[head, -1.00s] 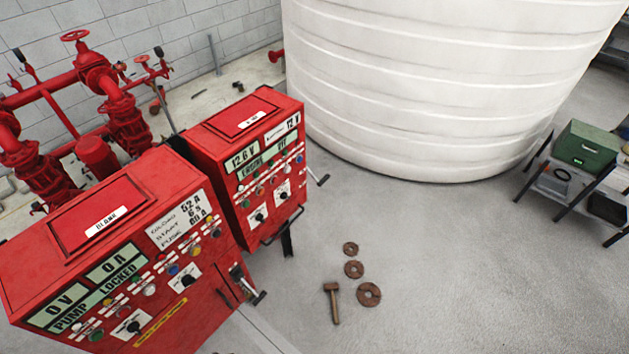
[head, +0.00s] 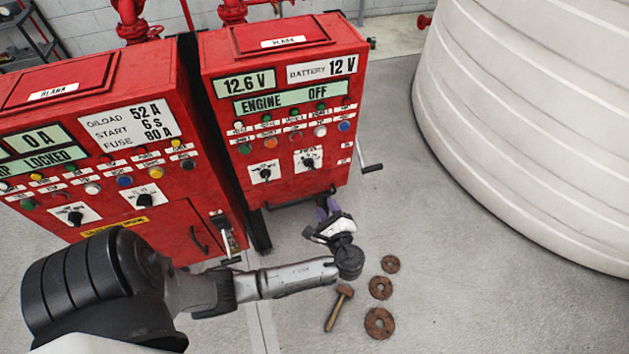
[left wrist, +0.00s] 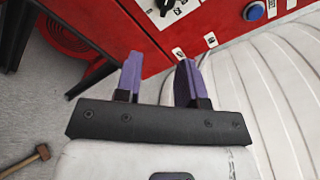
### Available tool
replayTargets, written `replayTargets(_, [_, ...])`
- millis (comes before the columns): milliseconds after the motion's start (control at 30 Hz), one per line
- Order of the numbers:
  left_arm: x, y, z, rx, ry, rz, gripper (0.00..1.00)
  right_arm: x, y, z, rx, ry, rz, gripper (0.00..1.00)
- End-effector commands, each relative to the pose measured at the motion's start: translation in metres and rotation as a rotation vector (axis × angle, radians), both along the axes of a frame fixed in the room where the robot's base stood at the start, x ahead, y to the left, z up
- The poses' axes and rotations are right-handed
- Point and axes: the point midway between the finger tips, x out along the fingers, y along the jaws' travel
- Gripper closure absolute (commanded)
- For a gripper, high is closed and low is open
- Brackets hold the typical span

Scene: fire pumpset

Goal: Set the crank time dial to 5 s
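The right red control box (head: 290,130) carries two black rotary dials on white plates, a left dial (head: 265,174) and a right dial (head: 308,162). Their lettering is too small to tell which is the crank time dial. My left gripper (head: 328,204), with purple fingers, is just below the box's lower right part, apart from both dials. In the left wrist view the fingers (left wrist: 158,82) are spread with nothing between them. Part of one dial (left wrist: 166,5) shows at the top edge there. My right gripper is not in view.
The left red box (head: 90,150) has more dials and buttons. A crank handle (head: 370,168) sticks out right of the right box. A hammer (head: 339,306) and rusty discs (head: 380,287) lie on the floor. A white tank (head: 530,130) stands at right.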

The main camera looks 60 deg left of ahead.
Motion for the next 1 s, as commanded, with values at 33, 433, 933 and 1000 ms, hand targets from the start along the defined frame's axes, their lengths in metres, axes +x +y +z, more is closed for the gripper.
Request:
replayTargets(33, [0.004,0.002,-0.004,0.030,0.011,0.002,0.64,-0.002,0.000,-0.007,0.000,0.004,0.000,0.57])
replayTargets(433, [0.019,0.056,0.002,0.073,0.028,0.006,0.64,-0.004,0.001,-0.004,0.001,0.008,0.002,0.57])
replayTargets(933, [0.035,0.127,0.000,0.069,0.027,0.003,0.64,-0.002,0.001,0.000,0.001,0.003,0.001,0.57])
replayTargets(1000, [0.036,0.131,0.000,0.067,0.027,0.005,0.64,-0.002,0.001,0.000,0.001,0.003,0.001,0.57])
